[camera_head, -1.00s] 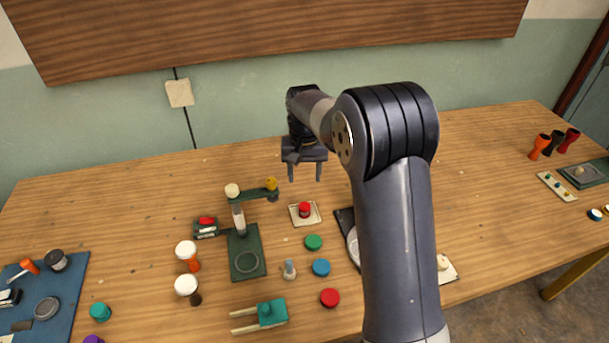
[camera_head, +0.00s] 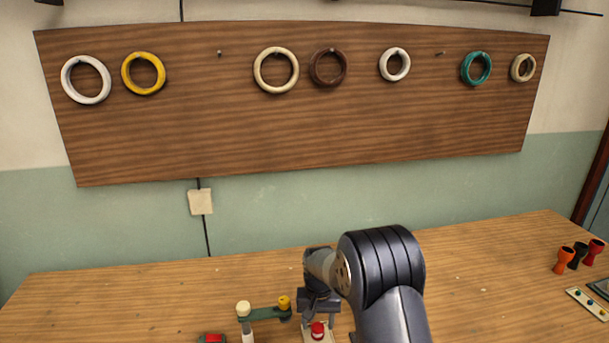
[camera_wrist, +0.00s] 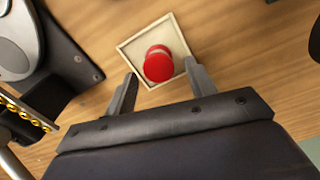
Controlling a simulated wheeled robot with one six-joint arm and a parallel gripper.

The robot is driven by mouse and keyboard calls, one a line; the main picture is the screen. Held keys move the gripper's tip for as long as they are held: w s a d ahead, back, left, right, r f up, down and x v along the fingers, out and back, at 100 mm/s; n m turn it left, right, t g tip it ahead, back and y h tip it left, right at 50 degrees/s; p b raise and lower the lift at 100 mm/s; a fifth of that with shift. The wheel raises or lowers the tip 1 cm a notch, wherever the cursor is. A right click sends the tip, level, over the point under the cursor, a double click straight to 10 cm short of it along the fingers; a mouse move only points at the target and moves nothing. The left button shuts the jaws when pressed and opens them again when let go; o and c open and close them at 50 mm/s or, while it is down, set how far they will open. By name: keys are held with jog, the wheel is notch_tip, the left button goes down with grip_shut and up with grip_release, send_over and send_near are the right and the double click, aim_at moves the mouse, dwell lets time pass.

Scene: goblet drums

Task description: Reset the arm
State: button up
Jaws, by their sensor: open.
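My gripper (camera_head: 318,322) hangs pointing down over the wooden table, its two fingers apart and nothing held between them. In the wrist view my gripper (camera_wrist: 160,74) has its fingers on either side of a red round knob (camera_wrist: 158,64). The knob sits on a cream square plate (camera_wrist: 134,46), and the fingertips overlap the plate's near edges in the picture. Whether they touch it I cannot tell. In the head view the red knob (camera_head: 318,331) shows just below my gripper, partly cut by the frame edge.
A green arm stand (camera_head: 262,313) with cream and yellow knobs stands left of my gripper. A dark device (camera_wrist: 60,50) lies beside the plate. Goblet drums (camera_head: 565,258) stand far right. A wall board (camera_head: 300,130) carries several rings. The table behind is mostly clear.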

jog(key=shift+s+r, duration=0.1)
jog(key=shift+r, duration=1.05)
jog(key=shift+f, duration=0.15)
